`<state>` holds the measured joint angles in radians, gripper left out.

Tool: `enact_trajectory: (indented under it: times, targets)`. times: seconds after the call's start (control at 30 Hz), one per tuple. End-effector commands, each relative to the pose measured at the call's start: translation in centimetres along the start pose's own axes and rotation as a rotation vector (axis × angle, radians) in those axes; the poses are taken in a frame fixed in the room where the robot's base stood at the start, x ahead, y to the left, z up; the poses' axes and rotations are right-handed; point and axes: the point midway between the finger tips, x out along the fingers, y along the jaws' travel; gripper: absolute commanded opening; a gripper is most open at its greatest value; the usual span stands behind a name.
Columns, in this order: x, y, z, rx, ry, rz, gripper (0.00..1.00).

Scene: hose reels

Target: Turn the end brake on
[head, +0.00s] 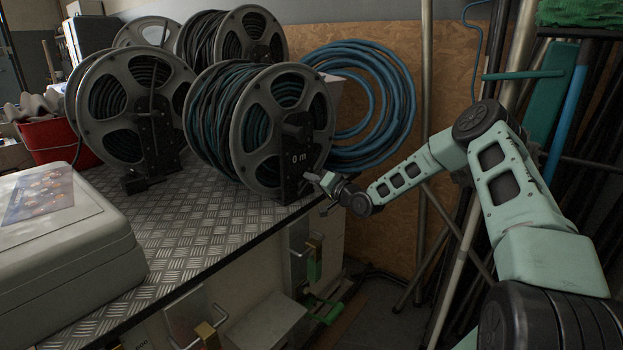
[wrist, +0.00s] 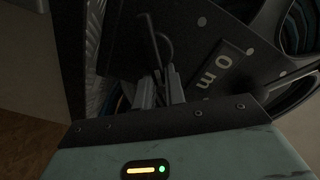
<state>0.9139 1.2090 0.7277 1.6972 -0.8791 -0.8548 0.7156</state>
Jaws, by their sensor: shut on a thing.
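The end reel (head: 258,120) stands at the right end of the metal bench, wound with dark and teal hose. My gripper (head: 316,178) reaches in from the right at the lower part of this bracket. In the wrist view my grey fingers (wrist: 161,84) are close together on the end brake (wrist: 167,44), a thin dark lever against the bracket. The fingers hide its lower part, and its exact setting is hard to tell in the dark.
More reels (head: 133,108) stand left and behind. A grey case (head: 66,245) lies on the chequered bench (head: 190,225) at front left. A blue hose coil (head: 395,100) hangs on the board behind. Poles (head: 425,150) lean between it and my arm.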

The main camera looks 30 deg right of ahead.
Motion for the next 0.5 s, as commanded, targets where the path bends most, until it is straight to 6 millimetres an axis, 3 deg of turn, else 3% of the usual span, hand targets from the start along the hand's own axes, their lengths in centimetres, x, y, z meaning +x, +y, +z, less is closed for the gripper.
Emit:
enact_trajectory:
  times: [0.03,0.5]
  targets:
    - [-0.3,0.6,0.9,0.048,-0.017,0.01,0.0]
    - [-0.2,1.7,1.3,0.46,-0.017,0.012,0.0]
